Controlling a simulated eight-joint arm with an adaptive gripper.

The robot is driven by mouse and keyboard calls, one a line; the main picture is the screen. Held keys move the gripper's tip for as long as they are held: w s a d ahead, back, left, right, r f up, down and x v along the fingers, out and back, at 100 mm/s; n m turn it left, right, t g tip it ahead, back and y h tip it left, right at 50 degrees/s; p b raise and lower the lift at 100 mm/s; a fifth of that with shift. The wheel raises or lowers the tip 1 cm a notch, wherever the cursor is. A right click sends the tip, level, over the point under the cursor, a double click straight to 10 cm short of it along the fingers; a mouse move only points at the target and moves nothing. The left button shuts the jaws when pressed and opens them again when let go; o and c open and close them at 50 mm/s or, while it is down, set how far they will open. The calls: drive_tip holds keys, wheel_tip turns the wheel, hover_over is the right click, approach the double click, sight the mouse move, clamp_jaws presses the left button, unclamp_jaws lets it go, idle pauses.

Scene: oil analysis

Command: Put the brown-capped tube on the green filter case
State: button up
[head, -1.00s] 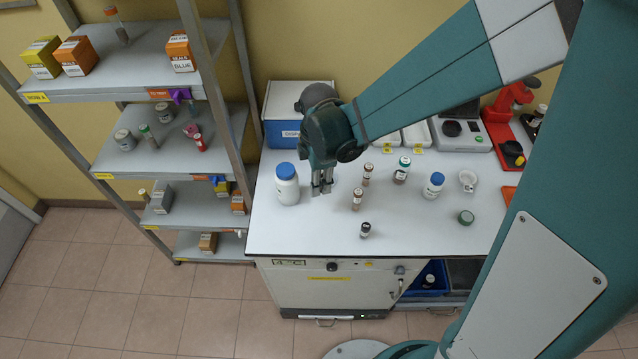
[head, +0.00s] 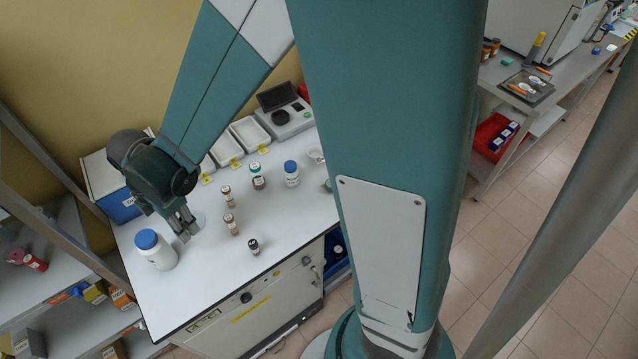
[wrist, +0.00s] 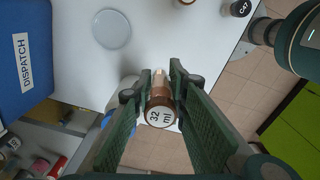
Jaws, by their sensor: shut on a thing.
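My gripper (head: 187,232) is shut on a brown-capped tube (wrist: 160,112), whose cap reads "32 ml" in the wrist view. It is held between the two dark fingers (wrist: 160,92) over the left end of the white table (head: 255,245), near the blue-capped bottle (head: 156,250). The held tube is too hidden to make out in the head view. A small round green object (head: 327,185), possibly the green filter case, shows at the table's right, partly covered by my column.
Two small tubes (head: 227,196) (head: 231,224) and a dark-capped vial (head: 253,246) stand right of my gripper. A blue DISPATCH box (wrist: 22,55) is at the back left.

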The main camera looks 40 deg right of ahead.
wheel_tip(320, 180, up, 6)
drive_tip(key=shift+f, duration=0.15)
drive_tip(key=w+d+m, duration=0.1)
drive_tip(key=d+m, duration=0.1)
drive_tip(key=d, duration=0.9)
drive_tip(key=w+d+m, duration=0.2)
drive_tip(key=d, duration=0.9)
drive_tip(key=shift+w+d+m+b, duration=0.25)
drive_tip(key=shift+d+m+b, duration=0.05)
drive_tip(key=shift+d, duration=0.05)
drive_tip(key=d+m, duration=0.1)
drive_tip(key=d, duration=0.3)
drive_tip(key=s+d, duration=0.1)
drive_tip(key=d, duration=0.3)
drive_tip(key=s+d+m, duration=0.1)
drive_tip(key=d, duration=0.4)
drive_tip(key=shift+s+f+m, duration=0.1)
drive_tip(key=shift+m, duration=0.2)
drive_tip(key=s+d+m, duration=0.3)
drive_tip(key=s+d, duration=0.2)
drive_tip(key=d, duration=0.7)
drive_tip(key=shift+s+d+f+b, duration=0.15)
drive_tip(key=shift+f+b, duration=0.15)
drive_tip(key=shift+f, duration=2.2)
drive_tip(key=shift+f, duration=0.1)
drive_tip(key=shift+f, duration=2.85)
